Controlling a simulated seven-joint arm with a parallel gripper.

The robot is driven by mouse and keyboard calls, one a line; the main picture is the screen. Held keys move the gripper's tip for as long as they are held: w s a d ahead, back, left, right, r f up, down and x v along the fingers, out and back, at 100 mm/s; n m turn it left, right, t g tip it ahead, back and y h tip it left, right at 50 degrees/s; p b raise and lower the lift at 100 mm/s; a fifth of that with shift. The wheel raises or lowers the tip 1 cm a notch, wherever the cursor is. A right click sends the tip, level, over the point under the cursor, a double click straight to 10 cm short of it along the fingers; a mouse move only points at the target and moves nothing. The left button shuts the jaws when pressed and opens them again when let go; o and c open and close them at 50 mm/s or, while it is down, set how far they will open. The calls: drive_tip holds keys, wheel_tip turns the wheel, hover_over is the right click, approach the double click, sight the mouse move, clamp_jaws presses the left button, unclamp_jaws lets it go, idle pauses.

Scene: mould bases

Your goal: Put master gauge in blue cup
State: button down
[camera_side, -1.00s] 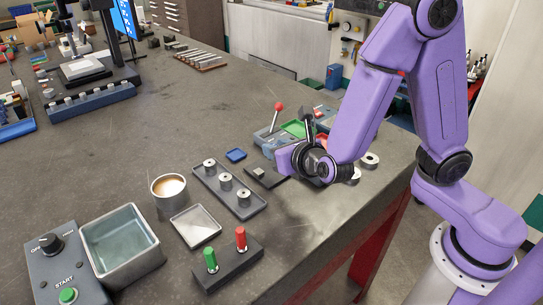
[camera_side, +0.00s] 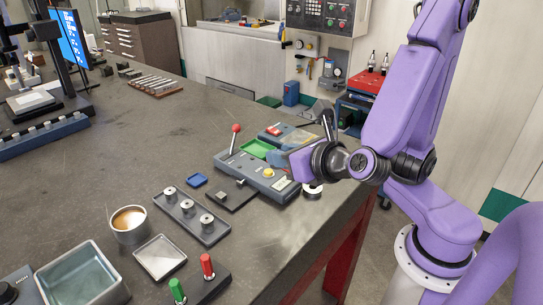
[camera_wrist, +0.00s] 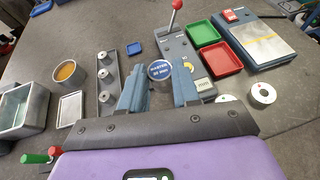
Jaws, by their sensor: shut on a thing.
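The master gauge (camera_wrist: 160,72), a short dark cylinder with a blue labelled top, sits between the two fingers of my gripper (camera_wrist: 160,85) in the wrist view. The fingers are shut on its sides. In the side view my gripper (camera_side: 300,163) is above the right end of the lever device, and I cannot make out the gauge there.
The device's red-knobbed lever (camera_side: 235,130) stands upright. A dark tray (camera_side: 188,218) holds ringed pegs. A cup of brown liquid (camera_side: 129,226), a green tray (camera_wrist: 203,34), a red tray (camera_wrist: 217,58) and a metal ring (camera_wrist: 262,93) are nearby. The table's left middle is clear.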

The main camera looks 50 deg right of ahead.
hover_over(201, 183)
wheel_tip(201, 183, down, 7)
drive_tip(key=shift+w+r, duration=0.1)
drive_tip(key=shift+f, duration=2.95)
drive_tip(key=c, duration=0.7)
unclamp_jaws()
drive_tip(key=shift+c, duration=0.2)
